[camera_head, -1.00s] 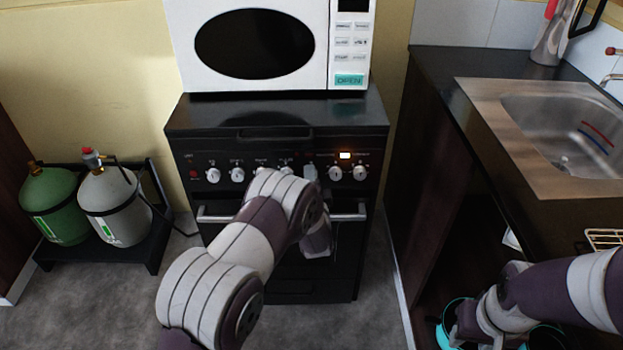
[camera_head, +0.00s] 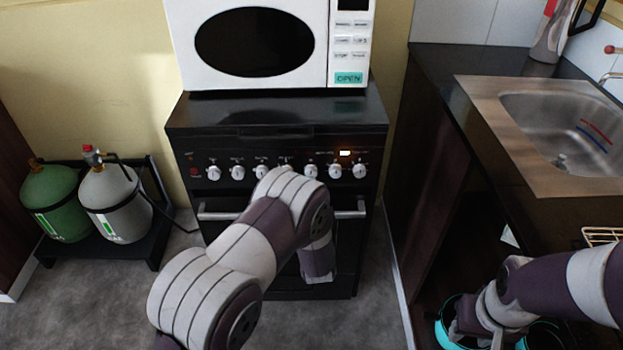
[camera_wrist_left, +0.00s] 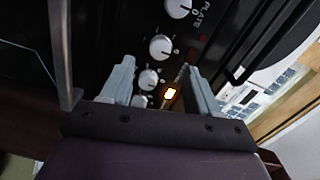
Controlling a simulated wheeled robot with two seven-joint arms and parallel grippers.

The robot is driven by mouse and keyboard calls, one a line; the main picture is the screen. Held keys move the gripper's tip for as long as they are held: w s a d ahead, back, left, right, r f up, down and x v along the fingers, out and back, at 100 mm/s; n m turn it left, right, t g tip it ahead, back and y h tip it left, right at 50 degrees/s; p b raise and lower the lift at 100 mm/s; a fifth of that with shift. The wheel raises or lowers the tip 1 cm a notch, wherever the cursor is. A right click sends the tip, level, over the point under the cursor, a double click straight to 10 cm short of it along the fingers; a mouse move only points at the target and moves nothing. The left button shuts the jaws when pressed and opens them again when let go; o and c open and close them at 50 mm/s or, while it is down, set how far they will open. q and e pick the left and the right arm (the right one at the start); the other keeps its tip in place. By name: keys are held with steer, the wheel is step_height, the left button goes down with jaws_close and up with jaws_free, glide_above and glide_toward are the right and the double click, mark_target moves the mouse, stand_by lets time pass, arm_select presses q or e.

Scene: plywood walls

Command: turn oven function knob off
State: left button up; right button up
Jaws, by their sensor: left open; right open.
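The black oven (camera_head: 285,225) has a row of white knobs across its front panel. The right-hand ones are a knob (camera_head: 310,171), a middle knob (camera_head: 335,171) and an end knob (camera_head: 359,171); their labels are too small to read. My right gripper (camera_head: 480,325) is low at the right, apart from the oven.
A white microwave (camera_head: 255,45) stands on the oven. An oven handle (camera_head: 350,210) runs below the knobs. Gas cylinders (camera_head: 115,205) stand at the left, and a counter with a sink (camera_head: 565,130) at the right. The floor before the oven is partly free.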

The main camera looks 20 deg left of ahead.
arm_select(q)
steer(key=v, duration=0.6)
steer(key=shift+a, duration=0.1)
steer(key=shift+w, duration=0.1)
